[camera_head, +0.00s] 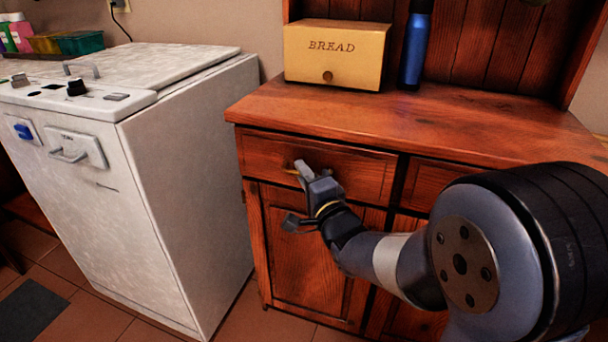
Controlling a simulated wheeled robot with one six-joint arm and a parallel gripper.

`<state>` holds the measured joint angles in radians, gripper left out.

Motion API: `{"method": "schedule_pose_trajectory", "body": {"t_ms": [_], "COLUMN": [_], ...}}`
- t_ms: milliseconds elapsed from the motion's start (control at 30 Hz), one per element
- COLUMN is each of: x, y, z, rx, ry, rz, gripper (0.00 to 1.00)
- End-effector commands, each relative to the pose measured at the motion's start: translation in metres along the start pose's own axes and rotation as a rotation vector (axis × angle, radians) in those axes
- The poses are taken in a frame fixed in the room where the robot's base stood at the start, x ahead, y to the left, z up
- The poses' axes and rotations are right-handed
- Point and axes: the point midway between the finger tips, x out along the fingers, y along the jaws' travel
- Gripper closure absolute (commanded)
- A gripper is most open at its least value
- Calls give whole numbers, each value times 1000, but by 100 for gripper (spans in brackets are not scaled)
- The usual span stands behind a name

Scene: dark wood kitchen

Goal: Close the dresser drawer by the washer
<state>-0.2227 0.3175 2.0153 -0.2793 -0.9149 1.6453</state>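The wooden dresser (480,125) stands to the right of the white washer (190,190). Its upper left drawer (365,172) has a front that looks flush or nearly flush with the frame; a small gap cannot be ruled out. Nothing shows between the fingers. Whether the upper finger touches the handle or drawer front cannot be told.
A bread box (336,55) and a blue bottle (415,48) stand on the dresser top. A second drawer (430,180) is to the right, partly behind my arm. Cabinet doors (300,255) are below. Tiled floor shows in front of the washer.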

Motion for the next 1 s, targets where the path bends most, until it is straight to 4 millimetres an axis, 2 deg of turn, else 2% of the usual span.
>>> {"method": "schedule_pose_trajectory", "body": {"t_ms": [33,167,567,800,1000], "x": [0,0,0,10,10], "y": [0,0,0,3,2], "z": [0,0,0,-10,-10], "rx": [0,0,0,0,0], "ry": [0,0,0,1,2], "rz": [0,0,0,0,0], "gripper": [89,100,100,100,100]}}
